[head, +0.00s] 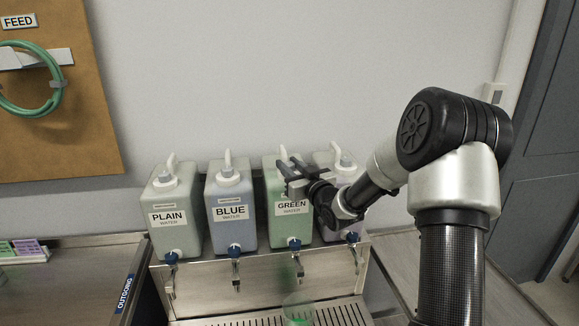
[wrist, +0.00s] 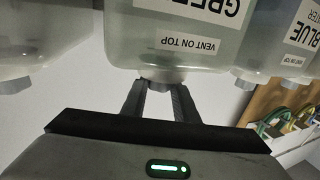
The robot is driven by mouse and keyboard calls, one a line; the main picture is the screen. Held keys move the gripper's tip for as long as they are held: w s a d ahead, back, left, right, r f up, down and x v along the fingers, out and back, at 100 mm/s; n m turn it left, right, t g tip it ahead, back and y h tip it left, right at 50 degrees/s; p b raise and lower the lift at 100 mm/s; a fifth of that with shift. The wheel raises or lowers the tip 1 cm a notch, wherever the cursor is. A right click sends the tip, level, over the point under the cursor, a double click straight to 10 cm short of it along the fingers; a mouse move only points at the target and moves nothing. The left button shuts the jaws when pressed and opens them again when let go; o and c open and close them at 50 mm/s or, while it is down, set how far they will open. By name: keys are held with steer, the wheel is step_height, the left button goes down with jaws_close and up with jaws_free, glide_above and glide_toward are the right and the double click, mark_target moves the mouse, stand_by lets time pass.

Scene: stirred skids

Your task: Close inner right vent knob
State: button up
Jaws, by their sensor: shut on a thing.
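The inner right tank is the GREEN WATER tank (head: 273,222), a translucent jug with a blue-handled tap (head: 294,243) low on its front. My gripper (head: 292,172) reaches in from the right at the top of this tank. In the wrist view, which is upside down, the grey vent knob (wrist: 159,84) sits between the two dark fingertips (wrist: 159,92) by the tank's "VENT ON TOP" label. My gripper is shut on this knob. In the head view my gripper hides the knob, and I cannot tell how far it is turned.
The PLAIN tank (head: 176,234) and BLUE tank (head: 231,222) stand to the left. A fourth tank (head: 335,172) stands to the right, partly behind my arm. A clear cup (head: 298,310) stands on the slotted drip tray (head: 341,313) below the GREEN tap.

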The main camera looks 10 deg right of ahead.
steer(key=shift+f+h+b, duration=0.15)
steer(key=shift+h+b, duration=0.15)
steer(key=shift+b, duration=0.35)
steer(key=b, duration=0.1)
steer(key=m+h+b, duration=0.1)
steer(key=b, duration=0.1)
steer(key=m+h+b, duration=0.1)
steer(key=shift+a+f+t+b, duration=0.25)
steer(key=shift+t+b, duration=0.05)
steer(key=m+h+b, duration=0.1)
steer(key=h+b, duration=0.1)
steer(key=b, duration=0.1)
steer(key=shift+a+h, duration=0.1)
steer(key=shift+h, duration=0.2)
steer(key=m+h, duration=0.1)
steer(key=m+h+b, duration=0.1)
steer(key=h, duration=0.1)
steer(key=shift+r+m, duration=0.3)
steer(key=shift+r, duration=0.05)
steer(key=shift+r+m+g+h, duration=0.1)
steer(key=shift+m+g+h, duration=0.3)
steer(key=shift+m+h, duration=0.7)
steer(key=shift+h, duration=0.6)
steer(key=o, duration=1.1)
steer(key=shift+s, duration=0.1)
steer(key=b+v, duration=0.1)
steer(key=v, duration=1.6)
steer(key=shift+s, duration=0.1)
